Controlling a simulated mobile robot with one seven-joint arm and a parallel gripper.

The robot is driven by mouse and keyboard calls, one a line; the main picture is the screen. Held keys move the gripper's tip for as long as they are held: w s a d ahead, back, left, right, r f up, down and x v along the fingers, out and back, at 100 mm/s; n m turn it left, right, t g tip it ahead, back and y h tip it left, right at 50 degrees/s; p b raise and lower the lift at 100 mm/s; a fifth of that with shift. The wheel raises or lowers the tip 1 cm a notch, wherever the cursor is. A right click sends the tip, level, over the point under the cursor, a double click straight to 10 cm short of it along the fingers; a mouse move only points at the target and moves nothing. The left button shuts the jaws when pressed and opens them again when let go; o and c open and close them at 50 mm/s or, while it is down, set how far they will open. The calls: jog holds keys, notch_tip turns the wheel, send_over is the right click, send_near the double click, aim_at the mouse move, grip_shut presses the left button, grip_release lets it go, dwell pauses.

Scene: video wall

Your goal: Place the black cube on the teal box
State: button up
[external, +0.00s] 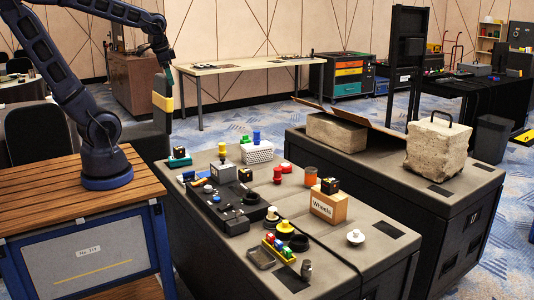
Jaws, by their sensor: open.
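A small black cube (329,185) with light markings sits on top of a tan cardboard box labelled "Wheels" on the near grey case. Another dark cube-like block (245,174) with a yellow mark stands further back on the same case. A small teal box (180,162) is at the far left corner of the case, with a small pale and dark item at its top; details are too small to tell.
The "Wheels" box (328,207) stands among knobs, black rings and coloured blocks on the near case (350,263). A white perforated box (257,155) is at its back. A second case (365,172) bears stone blocks. Bare surface shows at the near case's right.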

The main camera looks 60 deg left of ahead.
jog(key=s+d+r+n+t+h, duration=0.1)
jog(key=s+d+r+n, duration=0.1)
jog(key=s, duration=0.3)
jog(key=shift+s+d+r+n+t, duration=0.25)
jog(key=shift+d+r+n+t, duration=0.1)
jog(key=shift+d+n, duration=0.15)
